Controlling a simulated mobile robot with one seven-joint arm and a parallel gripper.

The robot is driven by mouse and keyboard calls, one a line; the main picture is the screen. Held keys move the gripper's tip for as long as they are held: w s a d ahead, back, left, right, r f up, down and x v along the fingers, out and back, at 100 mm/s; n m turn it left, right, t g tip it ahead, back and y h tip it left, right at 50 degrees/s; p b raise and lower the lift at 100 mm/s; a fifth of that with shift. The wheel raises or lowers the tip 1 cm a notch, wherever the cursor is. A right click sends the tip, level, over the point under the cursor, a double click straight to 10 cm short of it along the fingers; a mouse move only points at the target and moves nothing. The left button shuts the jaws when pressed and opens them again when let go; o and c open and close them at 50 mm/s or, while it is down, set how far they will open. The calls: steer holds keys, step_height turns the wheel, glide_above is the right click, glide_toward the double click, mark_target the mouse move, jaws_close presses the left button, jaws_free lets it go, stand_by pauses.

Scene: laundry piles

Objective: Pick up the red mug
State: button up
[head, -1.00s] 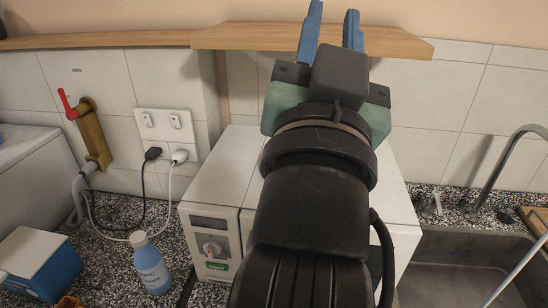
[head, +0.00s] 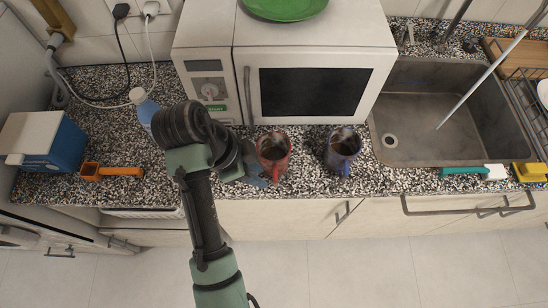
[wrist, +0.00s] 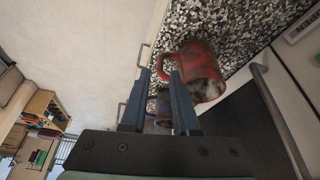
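The red mug (head: 273,150) stands upright on the speckled counter in front of the microwave, its handle facing the counter's front edge. My gripper (head: 258,172) is low, just left of the mug, partly hidden behind my arm. In the wrist view the red mug (wrist: 203,68) is just beyond the fingertips. My gripper (wrist: 160,76) is open, with a gap between its blue fingers. The mug's handle appears near the fingertips; I cannot tell whether they touch. Nothing is visibly held.
A blue mug (head: 343,147) stands right of the red one. The microwave (head: 314,72) is behind both, and the sink (head: 436,112) is to the right. A bottle (head: 143,104), an orange-handled tool (head: 112,172) and a blue-white box (head: 43,142) are at left.

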mark_target(276, 187)
steer(key=shift+b+x, duration=1.75)
steer(key=shift+x, duration=0.65)
steer(key=shift+d+x, duration=0.2)
steer(key=shift+x, duration=2.15)
steer(key=shift+w+r, duration=0.1)
steer(key=shift+r, duration=0.05)
jaws_close()
